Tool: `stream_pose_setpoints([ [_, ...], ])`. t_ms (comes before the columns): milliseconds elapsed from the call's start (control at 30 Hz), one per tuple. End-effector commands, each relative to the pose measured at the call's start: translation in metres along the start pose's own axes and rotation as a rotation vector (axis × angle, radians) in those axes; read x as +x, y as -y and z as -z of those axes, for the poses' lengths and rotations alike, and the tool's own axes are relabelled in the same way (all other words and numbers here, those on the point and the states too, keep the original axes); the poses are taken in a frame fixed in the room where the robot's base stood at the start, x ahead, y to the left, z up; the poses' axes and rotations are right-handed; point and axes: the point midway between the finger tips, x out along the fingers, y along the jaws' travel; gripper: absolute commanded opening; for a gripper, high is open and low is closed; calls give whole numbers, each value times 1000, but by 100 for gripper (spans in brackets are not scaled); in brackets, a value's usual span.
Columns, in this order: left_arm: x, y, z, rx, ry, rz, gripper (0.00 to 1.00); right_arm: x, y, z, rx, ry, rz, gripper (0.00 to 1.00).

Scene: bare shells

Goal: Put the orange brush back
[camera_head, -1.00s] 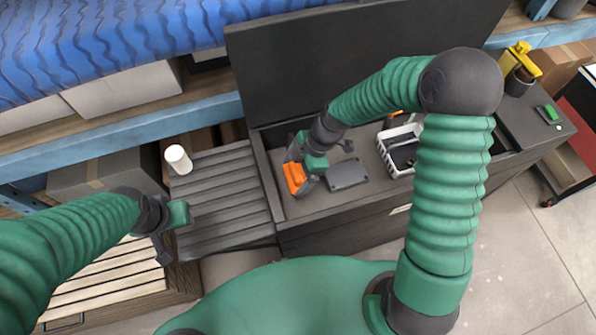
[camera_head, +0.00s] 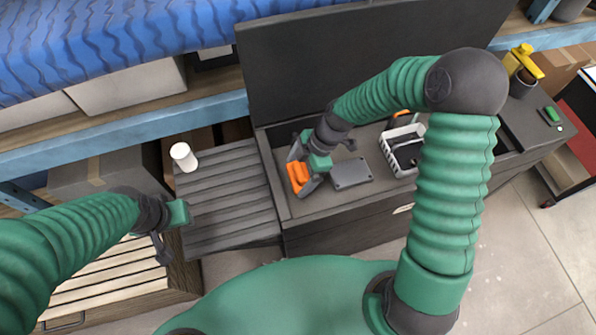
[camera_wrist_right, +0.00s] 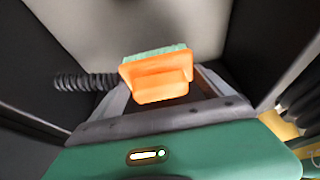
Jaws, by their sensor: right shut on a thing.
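The orange brush (camera_head: 298,173) is between the fingers of my right gripper (camera_head: 303,176), which is shut on it, at the left end of the open dark chest (camera_head: 272,172). In the right wrist view the brush (camera_wrist_right: 158,76) shows its orange body and pale green bristles, with the bristles facing away from the gripper. Whether it touches the chest floor I cannot tell. My left gripper (camera_head: 172,232) hangs over the edge between the slatted dark top and the wooden slatted crate; its fingers are partly hidden.
A dark grey flat box (camera_head: 351,173) lies in the chest right of the brush. A white basket (camera_head: 388,139) stands further right. A white cylinder (camera_head: 183,156) stands on the slatted dark top (camera_head: 230,200). The chest's raised lid (camera_head: 300,75) blocks the back.

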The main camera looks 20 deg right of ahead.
Motion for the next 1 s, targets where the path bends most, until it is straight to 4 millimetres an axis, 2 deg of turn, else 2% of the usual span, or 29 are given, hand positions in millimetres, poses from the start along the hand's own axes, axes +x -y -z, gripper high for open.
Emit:
stream_pose_setpoints([
  [600,0,0,0,0,0,0,36,-5,0,-20,1,-2,-1,53],
  [1000,0,0,0,0,0,0,36,-5,0,-23,1,-2,0,53],
])
